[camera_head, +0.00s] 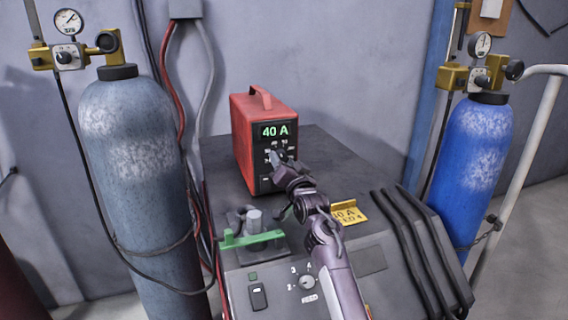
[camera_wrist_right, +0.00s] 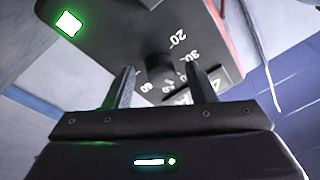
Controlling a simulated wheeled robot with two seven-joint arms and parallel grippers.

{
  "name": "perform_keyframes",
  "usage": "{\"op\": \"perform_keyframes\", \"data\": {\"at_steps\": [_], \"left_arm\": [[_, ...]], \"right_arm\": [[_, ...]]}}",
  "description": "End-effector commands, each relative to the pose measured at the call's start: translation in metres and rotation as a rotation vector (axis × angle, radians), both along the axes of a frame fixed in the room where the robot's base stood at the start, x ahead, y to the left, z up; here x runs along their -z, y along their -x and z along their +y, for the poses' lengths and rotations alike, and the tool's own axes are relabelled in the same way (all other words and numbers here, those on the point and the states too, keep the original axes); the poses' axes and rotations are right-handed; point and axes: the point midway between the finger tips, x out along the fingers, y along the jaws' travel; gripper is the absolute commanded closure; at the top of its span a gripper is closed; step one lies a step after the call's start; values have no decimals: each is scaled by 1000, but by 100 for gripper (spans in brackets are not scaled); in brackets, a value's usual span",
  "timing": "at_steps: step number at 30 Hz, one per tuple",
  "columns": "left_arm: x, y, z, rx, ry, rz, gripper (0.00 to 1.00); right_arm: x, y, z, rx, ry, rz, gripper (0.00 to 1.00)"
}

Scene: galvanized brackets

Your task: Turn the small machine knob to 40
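The small red machine (camera_head: 251,140) stands on the dark cabinet, and its display (camera_head: 275,131) reads 40 A. My right gripper (camera_head: 280,160) is in front of its black panel and hides most of the knob in the head view. In the right wrist view the dark round knob (camera_wrist_right: 160,66) sits between the two fingers of my right gripper (camera_wrist_right: 162,72). The fingers are apart, with a gap seen on each side of the knob. Scale numbers including 20 and 30 show around it; the knob's pointer cannot be made out. My left gripper is not in view.
A grey cylinder (camera_head: 135,150) stands left and a blue cylinder (camera_head: 473,150) right. Black hoses (camera_head: 408,235) drape over the cabinet's right side.

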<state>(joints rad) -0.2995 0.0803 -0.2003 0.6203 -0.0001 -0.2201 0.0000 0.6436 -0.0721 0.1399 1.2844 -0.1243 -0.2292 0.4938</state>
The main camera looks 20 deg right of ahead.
Motion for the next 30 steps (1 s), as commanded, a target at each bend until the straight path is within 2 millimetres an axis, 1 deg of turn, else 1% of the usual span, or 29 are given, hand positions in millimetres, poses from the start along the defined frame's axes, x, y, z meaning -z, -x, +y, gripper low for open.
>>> {"op": "perform_keyframes", "data": {"at_steps": [7,11,14,17,27,30], "left_arm": [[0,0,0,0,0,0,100],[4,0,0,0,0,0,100],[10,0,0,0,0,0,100],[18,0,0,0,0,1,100],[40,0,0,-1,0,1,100],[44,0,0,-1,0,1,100]], "right_arm": [[-2,0,0,1,1,-3,50],[-12,0,0,0,1,-6,50],[-28,0,0,1,1,-8,50],[-52,0,0,2,0,-10,50],[-137,0,-1,1,1,-8,50],[-159,0,0,1,1,-5,50]]}}
